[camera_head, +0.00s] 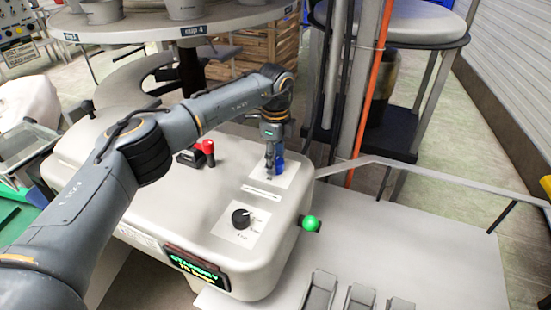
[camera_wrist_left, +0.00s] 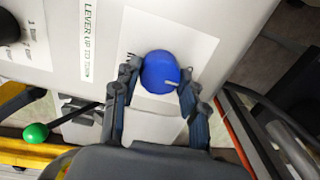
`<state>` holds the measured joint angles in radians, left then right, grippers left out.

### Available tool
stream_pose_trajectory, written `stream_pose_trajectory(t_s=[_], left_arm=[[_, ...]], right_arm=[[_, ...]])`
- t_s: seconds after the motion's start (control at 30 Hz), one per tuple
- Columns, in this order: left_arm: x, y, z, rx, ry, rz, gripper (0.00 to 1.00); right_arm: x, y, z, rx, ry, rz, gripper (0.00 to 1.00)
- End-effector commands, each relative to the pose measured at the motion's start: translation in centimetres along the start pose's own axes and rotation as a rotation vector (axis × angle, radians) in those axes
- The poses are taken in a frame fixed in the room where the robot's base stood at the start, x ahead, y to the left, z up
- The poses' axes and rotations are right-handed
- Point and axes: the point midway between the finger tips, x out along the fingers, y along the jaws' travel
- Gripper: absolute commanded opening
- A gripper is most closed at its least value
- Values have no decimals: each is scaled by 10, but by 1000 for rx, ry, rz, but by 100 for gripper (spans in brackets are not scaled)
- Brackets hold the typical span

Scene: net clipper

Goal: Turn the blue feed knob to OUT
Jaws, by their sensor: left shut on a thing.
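The blue feed knob (camera_wrist_left: 160,76) sits on a white label plate (camera_wrist_left: 205,45) on the machine. A pale pointer mark on the knob points to the right in the left wrist view. The label's wording by the knob is mostly hidden or too small to read. My left gripper (camera_wrist_left: 159,67) has one finger on each side of the knob and is shut on it. In the head view the gripper (camera_head: 271,168) comes down from above and covers most of the knob. My right gripper is not in view.
On the same machine housing (camera_head: 190,220) are a black knob (camera_head: 241,218), a red-topped lever (camera_head: 208,147), a green ball handle (camera_head: 311,223) and a lit display (camera_head: 195,268). A grey rail (camera_head: 430,172) and an orange-striped post (camera_head: 368,85) stand close by on the right.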

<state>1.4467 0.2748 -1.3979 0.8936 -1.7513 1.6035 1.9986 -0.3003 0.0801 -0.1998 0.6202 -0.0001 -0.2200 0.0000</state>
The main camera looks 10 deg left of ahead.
Motion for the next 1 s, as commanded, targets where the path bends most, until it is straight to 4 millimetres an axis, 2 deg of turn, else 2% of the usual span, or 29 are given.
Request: stream_pose_trajectory(t_s=[0.17,0.2,0.27,0.3,0.67,0.77,1.0], left_arm=[[-1,-1,1,-3,0,-3,11],[-1,-1,1,-3,0,-3,51],[-1,-1,1,-3,0,-3,63],[-1,-1,1,-2,0,-2,66],[-5,0,0,0,0,-1,66],[-17,-1,0,0,1,-3,66],[-68,-1,0,-1,1,-5,66]], right_arm=[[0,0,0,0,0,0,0],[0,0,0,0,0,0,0],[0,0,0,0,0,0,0],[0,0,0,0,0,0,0],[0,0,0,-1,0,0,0],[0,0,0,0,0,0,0],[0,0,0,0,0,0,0]])
